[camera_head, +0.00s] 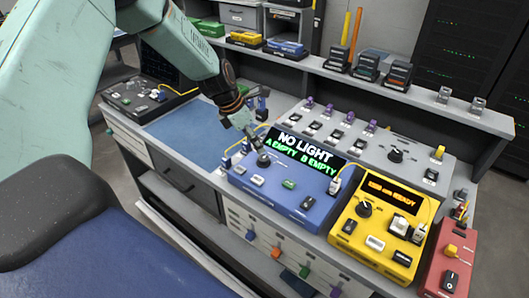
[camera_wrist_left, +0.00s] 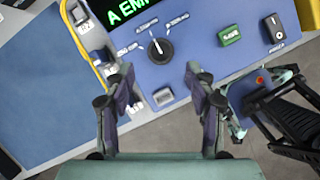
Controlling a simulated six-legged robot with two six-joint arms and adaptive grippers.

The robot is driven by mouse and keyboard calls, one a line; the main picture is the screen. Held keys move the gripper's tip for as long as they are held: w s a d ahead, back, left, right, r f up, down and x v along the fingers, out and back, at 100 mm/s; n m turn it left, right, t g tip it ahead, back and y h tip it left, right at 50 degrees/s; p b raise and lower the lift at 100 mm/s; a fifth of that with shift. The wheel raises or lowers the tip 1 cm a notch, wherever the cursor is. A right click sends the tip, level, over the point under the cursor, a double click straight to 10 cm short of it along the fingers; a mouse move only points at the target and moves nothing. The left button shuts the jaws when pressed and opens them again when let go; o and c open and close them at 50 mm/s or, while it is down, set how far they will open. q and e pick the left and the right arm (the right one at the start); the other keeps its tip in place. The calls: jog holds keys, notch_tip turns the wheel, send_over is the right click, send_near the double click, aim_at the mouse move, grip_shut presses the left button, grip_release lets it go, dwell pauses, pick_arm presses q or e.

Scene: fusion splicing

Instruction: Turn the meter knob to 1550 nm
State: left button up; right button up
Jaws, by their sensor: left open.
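The meter is a blue box (camera_head: 272,192) with a screen reading NO LIGHT, A EMPTY, B EMPTY. Its black round knob (camera_head: 264,160) is at the left of the face. In the left wrist view the knob (camera_wrist_left: 160,50) has a pale pointer mark facing roughly up, with small labels fanned above it that I cannot read surely. My left gripper (camera_head: 249,129) is just above the knob, fingers down. In the left wrist view its two fingers (camera_wrist_left: 163,103) are spread and empty, with the knob ahead of the gap and apart from them.
A yellow box (camera_head: 375,243) with a READY screen stands right of the meter, then a red box (camera_head: 448,268). A grey panel (camera_head: 370,145) with several connectors is behind. A blue mat (camera_head: 187,135) lies left. Yellow cable and connectors run along the meter's left side.

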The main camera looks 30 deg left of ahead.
aim_at(263, 157)
pick_arm(q)
jog(key=b+x, duration=0.3)
jog(key=x, duration=0.4)
jog(key=shift+s+f, duration=0.15)
jog(key=shift+f, duration=0.05)
jog(key=shift+s+r, duration=0.1)
jog(key=shift+s, duration=0.15)
jog(key=shift+w, duration=0.15)
jog(key=shift+c, duration=0.4)
jog(key=shift+w, duration=0.15)
jog(key=c, duration=1.1)
